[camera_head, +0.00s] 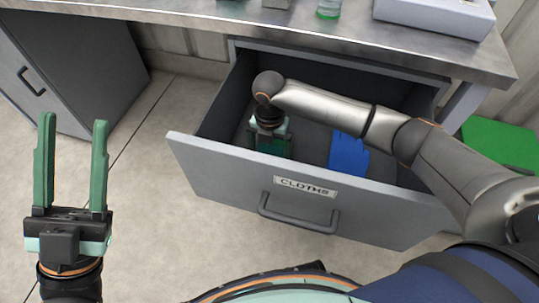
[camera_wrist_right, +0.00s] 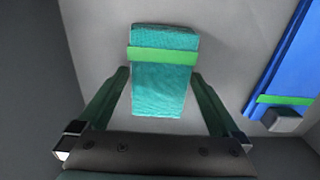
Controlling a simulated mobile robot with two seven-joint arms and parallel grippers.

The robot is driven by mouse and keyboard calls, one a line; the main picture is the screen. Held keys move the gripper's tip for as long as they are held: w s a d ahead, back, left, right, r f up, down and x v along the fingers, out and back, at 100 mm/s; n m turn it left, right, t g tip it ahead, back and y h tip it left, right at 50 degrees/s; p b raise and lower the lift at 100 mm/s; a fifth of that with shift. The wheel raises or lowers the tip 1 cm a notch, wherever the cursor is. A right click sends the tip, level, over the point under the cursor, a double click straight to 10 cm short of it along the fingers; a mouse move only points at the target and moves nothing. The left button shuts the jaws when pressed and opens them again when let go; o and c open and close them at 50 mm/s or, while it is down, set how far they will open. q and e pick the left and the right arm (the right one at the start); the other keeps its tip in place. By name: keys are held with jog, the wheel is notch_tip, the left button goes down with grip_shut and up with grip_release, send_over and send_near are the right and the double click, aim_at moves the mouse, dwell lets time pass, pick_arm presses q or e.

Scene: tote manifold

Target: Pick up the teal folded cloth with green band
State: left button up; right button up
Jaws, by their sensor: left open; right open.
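The teal folded cloth (camera_wrist_right: 160,85) lies on the drawer floor in the right wrist view, with a green band (camera_wrist_right: 162,55) across its upper part. My right gripper (camera_wrist_right: 162,82) is open, with one finger on each side of the cloth's lower part and a gap on both sides. In the head view my right gripper (camera_head: 270,145) reaches down into the open drawer and hides most of the cloth. My left gripper (camera_head: 72,125) is open and empty, above the floor left of the drawer.
The open drawer (camera_head: 300,195) is labelled "CLOTHS" and has walls around the cloth. A blue cloth (camera_head: 348,155) lies to the right inside it; its green band (camera_wrist_right: 285,100) shows in the wrist view. The workbench top (camera_head: 330,40) overhangs the drawer's back. A grey cabinet (camera_head: 75,65) stands left.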

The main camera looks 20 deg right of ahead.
jog(key=shift+f, duration=0.3)
jog(key=shift+c, duration=0.2)
jog(key=c, duration=1)
